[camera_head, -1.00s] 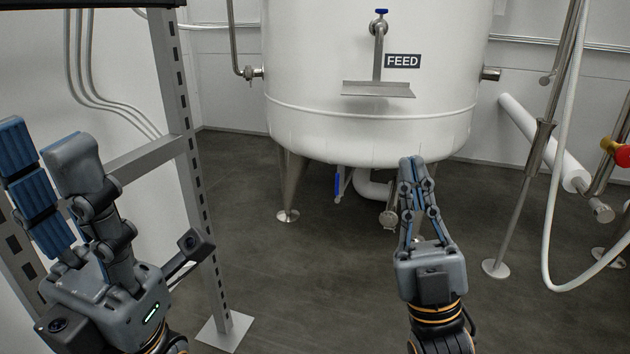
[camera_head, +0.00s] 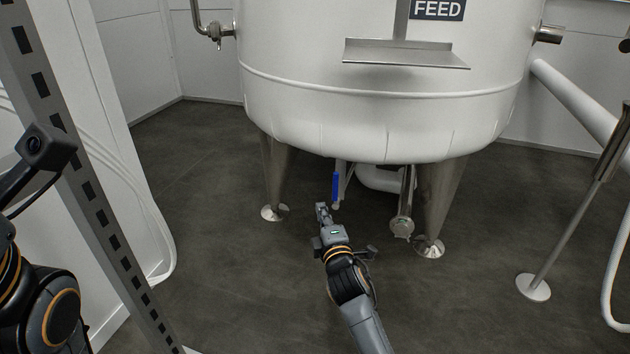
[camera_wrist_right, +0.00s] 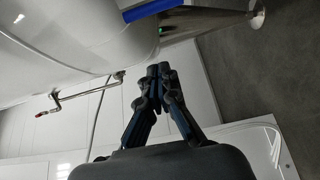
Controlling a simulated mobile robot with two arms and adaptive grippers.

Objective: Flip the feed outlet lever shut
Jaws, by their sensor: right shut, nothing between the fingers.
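The feed outlet lever is a blue handle (camera_head: 336,186) hanging upright under the white FEED tank (camera_head: 380,110), left of a white pipe bend. In the right wrist view a blue bar that looks like this lever (camera_wrist_right: 148,9) crosses the top, beyond the fingertips. My right gripper (camera_head: 321,208) is shut and empty, low under the tank, just below and left of the lever in the head view. In the right wrist view its fingertips (camera_wrist_right: 159,71) are together and appear apart from the blue bar. My left gripper's fingers are out of view.
Steel tank legs stand on the left (camera_head: 275,180) and right (camera_head: 440,205) of the outlet. A steel pipe end (camera_head: 402,226) hangs right of the lever. A slotted grey rack post (camera_head: 85,210) stands at the left. The floor in front is clear.

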